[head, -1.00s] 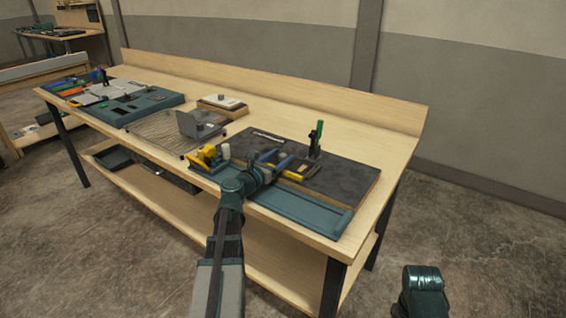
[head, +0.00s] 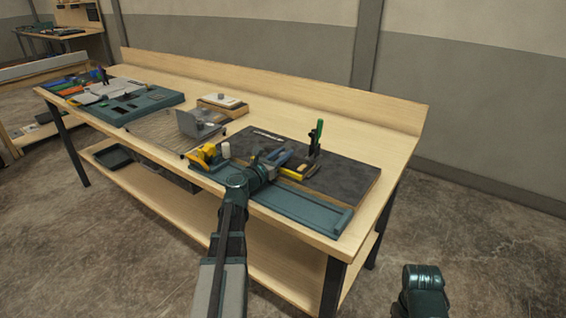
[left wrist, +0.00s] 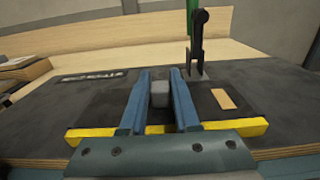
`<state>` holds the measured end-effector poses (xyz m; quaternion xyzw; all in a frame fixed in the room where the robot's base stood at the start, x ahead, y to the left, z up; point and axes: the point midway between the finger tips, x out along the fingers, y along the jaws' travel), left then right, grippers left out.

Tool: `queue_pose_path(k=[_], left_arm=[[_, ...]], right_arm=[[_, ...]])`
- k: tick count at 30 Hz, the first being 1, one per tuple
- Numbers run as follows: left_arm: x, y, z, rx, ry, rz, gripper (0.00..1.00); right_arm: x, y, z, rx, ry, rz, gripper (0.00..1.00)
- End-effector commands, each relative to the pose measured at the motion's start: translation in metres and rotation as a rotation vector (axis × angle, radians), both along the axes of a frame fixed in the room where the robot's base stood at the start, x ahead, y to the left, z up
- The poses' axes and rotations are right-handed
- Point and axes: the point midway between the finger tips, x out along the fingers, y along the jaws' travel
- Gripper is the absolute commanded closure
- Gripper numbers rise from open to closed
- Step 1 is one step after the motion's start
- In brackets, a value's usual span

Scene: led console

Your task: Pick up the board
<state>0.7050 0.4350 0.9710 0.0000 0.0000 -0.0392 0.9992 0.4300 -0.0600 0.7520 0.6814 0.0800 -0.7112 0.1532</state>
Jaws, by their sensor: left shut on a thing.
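A dark flat board (left wrist: 225,97) with a yellow front edge and a tan patch lies at the near side of a black mat in the left wrist view. Its yellow and tan parts (head: 299,172) show beside my gripper in the head view. My left gripper (left wrist: 160,78) has its two blue fingers on either side of a grey block (left wrist: 159,94) at the board's middle and is shut on it. The gripper (head: 283,157) partly hides the board in the head view. I cannot tell whether the board is clear of the mat. My right gripper is out of view.
A green-handled tool (head: 316,138) stands upright on the black mat (head: 345,178), just beyond the gripper. A teal tray (head: 305,212) runs along the front. A yellow item (head: 202,155) and a grey bracket (head: 196,122) are to the left. The table's right end (head: 398,170) is bare.

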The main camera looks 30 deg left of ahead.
Motion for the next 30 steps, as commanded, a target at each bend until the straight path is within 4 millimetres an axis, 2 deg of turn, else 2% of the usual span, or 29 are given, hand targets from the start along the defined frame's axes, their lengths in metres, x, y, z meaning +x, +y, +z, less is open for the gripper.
queue_pose_path(k=[10, 20, 22, 30], left_arm=[[0.0, 0.0, 0.008, -0.001, 0.0, 0.0, 1.0], [0.0, 0.0, 0.044, 0.0, 0.0, 0.0, 1.0], [-0.006, -0.022, 0.038, 0.0, 0.0, -0.005, 1.0], [-0.019, -0.088, 0.044, 0.0, 0.0, -0.005, 1.0]], right_arm=[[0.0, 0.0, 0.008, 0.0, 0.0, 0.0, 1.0], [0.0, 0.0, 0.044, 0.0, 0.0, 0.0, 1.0], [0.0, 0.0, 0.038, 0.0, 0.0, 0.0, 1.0], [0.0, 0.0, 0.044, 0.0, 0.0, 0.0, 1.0]])
